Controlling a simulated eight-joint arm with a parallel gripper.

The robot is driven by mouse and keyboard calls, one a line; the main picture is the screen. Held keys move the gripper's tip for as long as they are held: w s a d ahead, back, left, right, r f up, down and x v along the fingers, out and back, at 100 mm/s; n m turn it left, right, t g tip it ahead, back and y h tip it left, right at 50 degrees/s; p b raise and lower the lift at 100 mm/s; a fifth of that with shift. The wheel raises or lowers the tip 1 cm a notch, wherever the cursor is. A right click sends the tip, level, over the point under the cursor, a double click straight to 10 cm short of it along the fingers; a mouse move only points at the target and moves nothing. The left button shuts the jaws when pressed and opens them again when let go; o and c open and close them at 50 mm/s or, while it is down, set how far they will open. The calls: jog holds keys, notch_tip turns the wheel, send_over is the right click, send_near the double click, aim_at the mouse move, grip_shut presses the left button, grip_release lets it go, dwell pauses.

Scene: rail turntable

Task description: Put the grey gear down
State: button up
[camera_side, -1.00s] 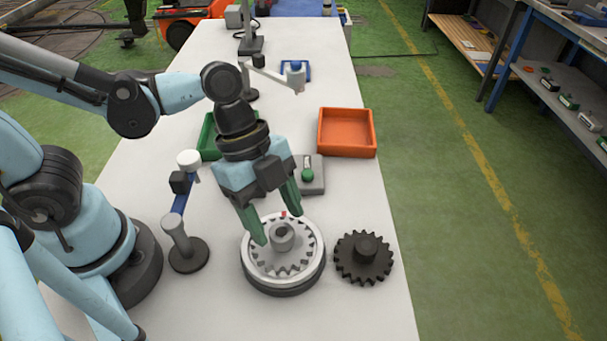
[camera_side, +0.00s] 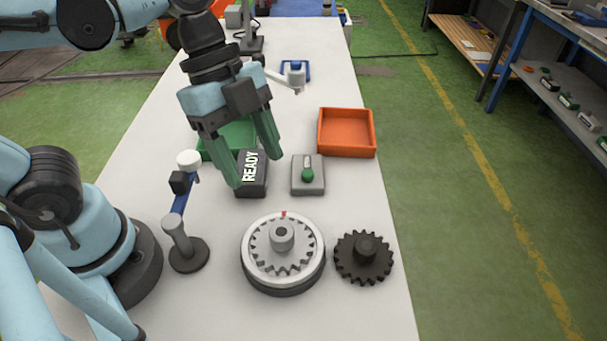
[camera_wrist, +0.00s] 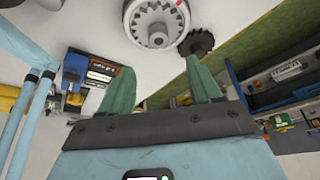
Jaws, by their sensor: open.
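The grey gear (camera_side: 282,239) sits on the round turntable (camera_side: 284,288), inside its pale ring, with its hub facing up. It also shows at the top of the wrist view (camera_wrist: 157,32). My gripper (camera_side: 254,164) is open and empty, with green fingers pointing down. It is above and behind the turntable, clear of the gear. In the wrist view its two fingers (camera_wrist: 161,84) stand apart with nothing between them. A small red mark (camera_side: 284,214) shows on the turntable's rear rim.
A dark gear (camera_side: 364,258) lies right of the turntable. A black READY sign (camera_side: 249,190), a grey box with a green knob (camera_side: 308,176), a green tray (camera_side: 228,140) and an orange tray (camera_side: 346,133) stand behind. A post with a white top (camera_side: 183,238) stands left.

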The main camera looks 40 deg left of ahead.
jog(key=w+a+f+n+t+y, duration=0.1)
jog(key=w+a+n+t+y, duration=0.1)
jog(key=a+n, duration=0.4)
jog(key=w+a+f+n+t+y, duration=0.2)
jog(key=w+a+n+t, duration=0.3)
jog(key=n, duration=0.6)
jog(key=shift+a+n, duration=0.3)
jog(key=shift+a, duration=0.35)
